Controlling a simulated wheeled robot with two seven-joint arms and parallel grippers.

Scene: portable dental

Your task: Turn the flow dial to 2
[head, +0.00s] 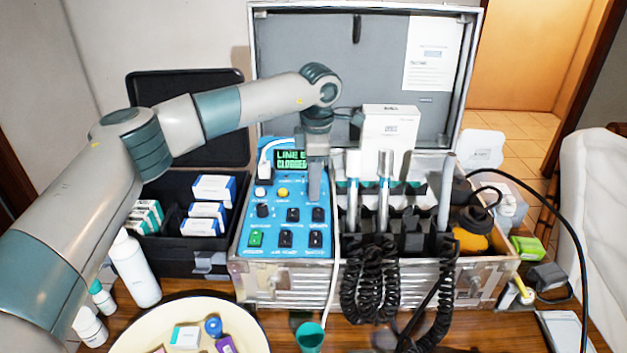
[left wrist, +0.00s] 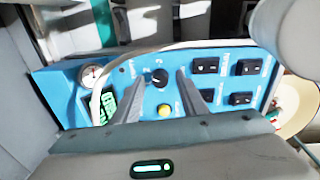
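My left gripper (head: 315,182) hangs over the right part of the panel in the head view. In the left wrist view its two fingers (left wrist: 160,90) are apart and empty, and the knob appears between their tips, with no contact visible. My right gripper is out of view.
The panel carries a green-lit display (head: 291,159), a yellow button (head: 283,192) and several black switches (head: 292,214). A pale hose (head: 334,240) runs beside it. Handpieces (head: 385,190) with coiled cords stand to the right. The open lid (head: 370,60) rises behind.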

